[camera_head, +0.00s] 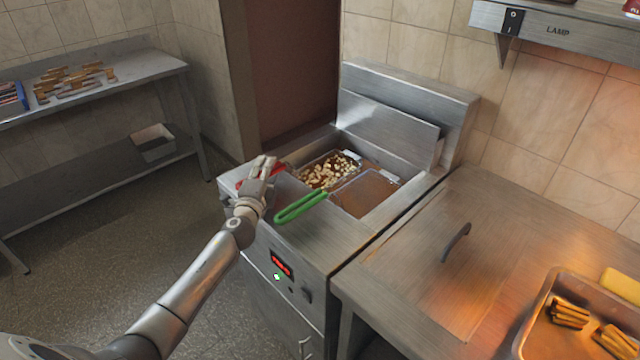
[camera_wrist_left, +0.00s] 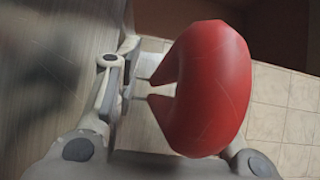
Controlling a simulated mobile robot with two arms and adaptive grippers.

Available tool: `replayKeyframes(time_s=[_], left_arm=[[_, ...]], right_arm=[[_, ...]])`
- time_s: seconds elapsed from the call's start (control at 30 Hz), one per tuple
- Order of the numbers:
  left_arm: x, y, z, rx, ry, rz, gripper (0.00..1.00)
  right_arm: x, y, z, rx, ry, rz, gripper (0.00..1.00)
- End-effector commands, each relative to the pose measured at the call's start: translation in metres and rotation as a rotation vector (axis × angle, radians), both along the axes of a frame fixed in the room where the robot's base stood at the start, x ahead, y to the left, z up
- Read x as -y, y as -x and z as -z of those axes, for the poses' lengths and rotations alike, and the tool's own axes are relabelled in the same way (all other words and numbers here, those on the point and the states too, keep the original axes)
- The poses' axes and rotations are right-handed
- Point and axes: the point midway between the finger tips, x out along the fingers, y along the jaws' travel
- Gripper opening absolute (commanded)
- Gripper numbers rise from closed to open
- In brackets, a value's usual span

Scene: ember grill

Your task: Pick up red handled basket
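The red handled basket's handle (camera_head: 279,169) shows on both sides of my left gripper (camera_head: 264,165) in the head view. Its wire basket sits in the fryer's left bay and holds pale and brown food pieces (camera_head: 328,170). In the left wrist view the red handle (camera_wrist_left: 208,90) fills the middle, close to the camera. One finger stands left of it with a gap between; the other finger is mostly hidden behind the handle. The left gripper looks open around the handle. My right gripper is not in view.
A green handled basket (camera_head: 300,206) sits in the fryer's right bay, next to the red one. The fryer's raised lid (camera_head: 388,125) stands behind. A steel counter (camera_head: 400,270) with a tray (camera_head: 535,325) lies to the right. A steel table (camera_head: 150,72) stands at the left wall.

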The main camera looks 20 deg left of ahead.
Motion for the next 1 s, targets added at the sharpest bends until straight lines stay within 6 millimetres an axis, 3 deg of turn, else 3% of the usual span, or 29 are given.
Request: replayKeyframes(time_s=[0.03, 0.27, 0.73, 1.0], left_arm=[[0.0, 0.0, 0.0, 0.0, 0.0, 0.0, 0.3], [0.0, 0.0, 0.0, 0.0, 0.0, 0.0, 0.0], [0.0, 0.0, -0.006, 0.005, 0.001, 0.0, 0.0], [-0.001, -0.001, -0.053, 0.01, -0.003, 0.002, 0.0]], right_arm=[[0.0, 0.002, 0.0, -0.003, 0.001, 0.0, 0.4], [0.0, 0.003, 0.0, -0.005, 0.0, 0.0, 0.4], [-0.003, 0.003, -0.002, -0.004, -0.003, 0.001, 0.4], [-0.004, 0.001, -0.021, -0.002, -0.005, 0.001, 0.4]])
